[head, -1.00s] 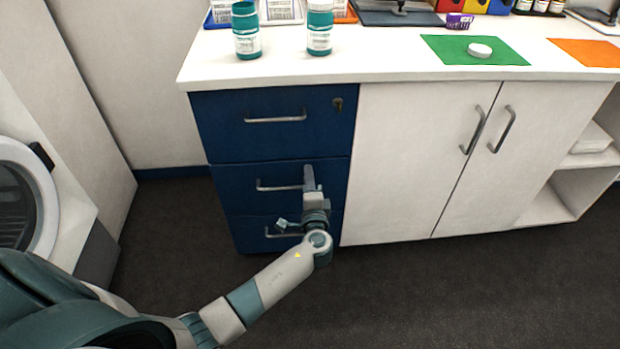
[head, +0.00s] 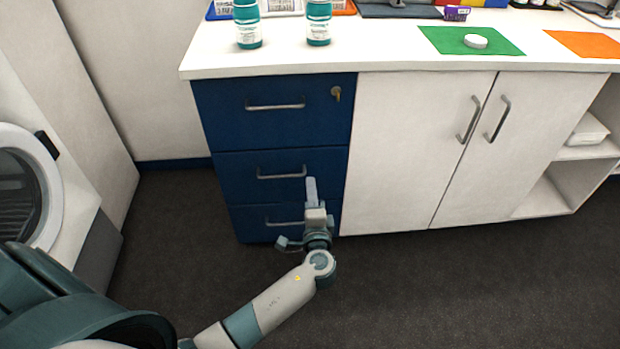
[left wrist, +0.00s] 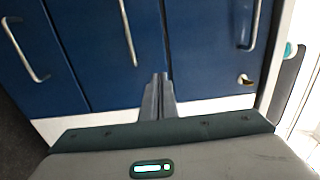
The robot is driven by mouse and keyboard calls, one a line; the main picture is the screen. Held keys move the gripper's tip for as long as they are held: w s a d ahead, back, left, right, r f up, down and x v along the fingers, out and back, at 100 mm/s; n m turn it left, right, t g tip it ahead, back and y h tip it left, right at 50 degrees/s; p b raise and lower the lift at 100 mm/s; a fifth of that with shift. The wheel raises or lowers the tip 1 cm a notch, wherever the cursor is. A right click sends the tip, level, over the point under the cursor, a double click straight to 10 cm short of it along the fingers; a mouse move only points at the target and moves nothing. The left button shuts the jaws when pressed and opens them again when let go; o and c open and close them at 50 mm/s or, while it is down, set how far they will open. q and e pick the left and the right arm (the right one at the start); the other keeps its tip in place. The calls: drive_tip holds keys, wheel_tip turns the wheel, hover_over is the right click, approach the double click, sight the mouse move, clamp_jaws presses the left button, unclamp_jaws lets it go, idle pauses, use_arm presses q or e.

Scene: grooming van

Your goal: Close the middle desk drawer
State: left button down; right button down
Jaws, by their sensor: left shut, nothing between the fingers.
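The blue desk drawer unit stands under the white counter. Its middle drawer (head: 235,180) looks flush with the drawers above and below, with a grey bar handle (head: 282,175). My left gripper (head: 311,182) is shut and empty, in front of the middle drawer's right side, to the right of the handle. In the left wrist view the shut fingers (left wrist: 161,78) point at the blue fronts, and the middle handle (left wrist: 128,32) lies to their left. I cannot tell whether the fingertips touch the front. My right gripper is not in view.
The top drawer (head: 225,108) has a key in its lock (head: 336,93); the bottom drawer (head: 250,222) is partly behind my arm. White cabinet doors (head: 415,150) stand to the right. A white front-loading machine (head: 70,215) is at left. Dark floor is clear in front.

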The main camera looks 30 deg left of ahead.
use_arm(q)
drive_tip(key=shift+v, duration=1.7)
